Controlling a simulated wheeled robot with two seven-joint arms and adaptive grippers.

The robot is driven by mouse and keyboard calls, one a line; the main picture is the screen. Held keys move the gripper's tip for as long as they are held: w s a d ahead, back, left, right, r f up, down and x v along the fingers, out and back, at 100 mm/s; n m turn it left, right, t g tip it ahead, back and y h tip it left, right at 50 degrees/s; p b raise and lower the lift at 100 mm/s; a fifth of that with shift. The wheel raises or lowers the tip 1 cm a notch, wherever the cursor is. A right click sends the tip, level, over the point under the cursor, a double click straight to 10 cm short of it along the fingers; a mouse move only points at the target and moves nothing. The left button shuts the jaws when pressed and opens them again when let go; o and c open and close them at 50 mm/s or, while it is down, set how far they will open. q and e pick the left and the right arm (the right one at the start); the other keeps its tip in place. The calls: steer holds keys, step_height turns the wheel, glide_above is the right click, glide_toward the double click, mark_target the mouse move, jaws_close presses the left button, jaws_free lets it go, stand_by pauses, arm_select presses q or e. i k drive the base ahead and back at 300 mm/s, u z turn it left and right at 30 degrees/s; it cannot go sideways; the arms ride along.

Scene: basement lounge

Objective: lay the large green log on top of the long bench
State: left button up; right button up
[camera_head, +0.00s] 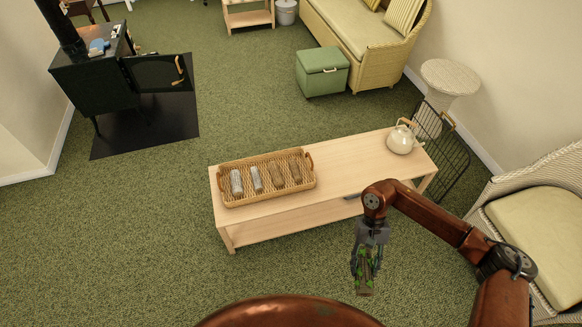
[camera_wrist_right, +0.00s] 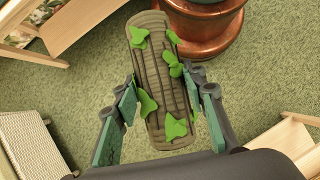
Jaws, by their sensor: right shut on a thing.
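The large green log (camera_wrist_right: 160,85), brown ridged bark with bright green leaves, lies lengthwise between the fingers of my right gripper (camera_wrist_right: 160,120). My right gripper is shut on it. In the head view the right gripper (camera_head: 367,255) hangs in front of the long bench, with the log (camera_head: 364,277) end-on and partly hidden by the fingers. The long bench (camera_head: 345,162) is low, pale wood with a lower shelf, and stands behind the gripper. My left gripper is not in view.
A wicker basket (camera_head: 223,191) with several small items sits on the bench's left part. A cream kettle (camera_head: 401,139) stands at its right end. The bench top between them is bare. A dark wire rack (camera_head: 447,155) and wicker chair (camera_head: 540,235) are to the right.

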mark_target(333, 158)
steer(key=u, duration=0.5)
steer(key=i, duration=1.65)
